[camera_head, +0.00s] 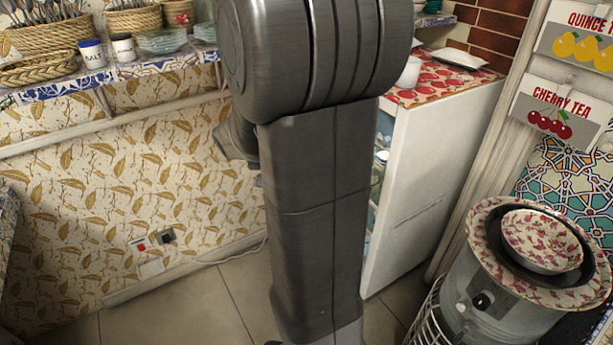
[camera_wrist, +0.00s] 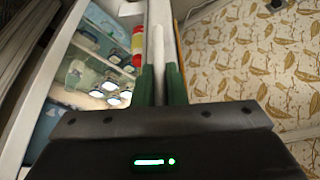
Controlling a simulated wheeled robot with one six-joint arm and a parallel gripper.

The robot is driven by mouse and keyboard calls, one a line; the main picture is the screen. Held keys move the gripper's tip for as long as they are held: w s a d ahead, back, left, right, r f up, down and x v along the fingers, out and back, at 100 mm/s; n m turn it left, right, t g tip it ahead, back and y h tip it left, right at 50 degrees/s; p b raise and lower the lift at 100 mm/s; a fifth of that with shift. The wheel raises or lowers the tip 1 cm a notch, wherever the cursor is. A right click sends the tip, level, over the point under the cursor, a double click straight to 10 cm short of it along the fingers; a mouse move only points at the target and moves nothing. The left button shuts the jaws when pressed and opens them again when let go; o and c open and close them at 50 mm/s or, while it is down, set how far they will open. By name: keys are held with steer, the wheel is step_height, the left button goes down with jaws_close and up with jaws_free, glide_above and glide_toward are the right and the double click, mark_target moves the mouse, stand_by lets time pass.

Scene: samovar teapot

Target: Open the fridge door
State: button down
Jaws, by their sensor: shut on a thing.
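The white fridge (camera_head: 425,180) stands right of centre in the head view, with its front partly hidden by my arm. In the wrist view its lit interior (camera_wrist: 95,75) shows on the left, so the door is open. The white fridge door (camera_wrist: 160,20) is seen nearly edge-on at the upper middle of the wrist view. My gripper (camera_wrist: 160,74) has its green fingers shut on a narrow white part of the door; I cannot tell whether this is the handle or the edge. The gripper is hidden behind my arm in the head view.
A metal samovar (camera_head: 490,300) topped with floral dishes (camera_head: 541,240) stands at the lower right. A shelf (camera_head: 150,65) with baskets and jars runs along the left wall. Tiled floor (camera_head: 215,305) is clear at the lower left. A red-and-yellow container (camera_wrist: 138,45) is beside the door.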

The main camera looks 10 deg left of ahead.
steer(key=w+a+m+h+p, duration=0.1)
steer(key=w+a+m, duration=0.1)
steer(key=a, duration=1.1)
steer(key=w+a+m+h, duration=0.1)
steer(key=w+a+m, duration=0.1)
steer(key=a, duration=1.1)
steer(key=shift+w+a+p, duration=0.3)
steer(key=shift+w+p, duration=0.05)
steer(key=shift+w, duration=0.3)
steer(key=c, duration=1.5)
jaws_free()
steer(key=shift+r, duration=0.1)
steer(key=p+v, duration=0.1)
steer(key=v, duration=1)
steer(key=shift+r, duration=0.45)
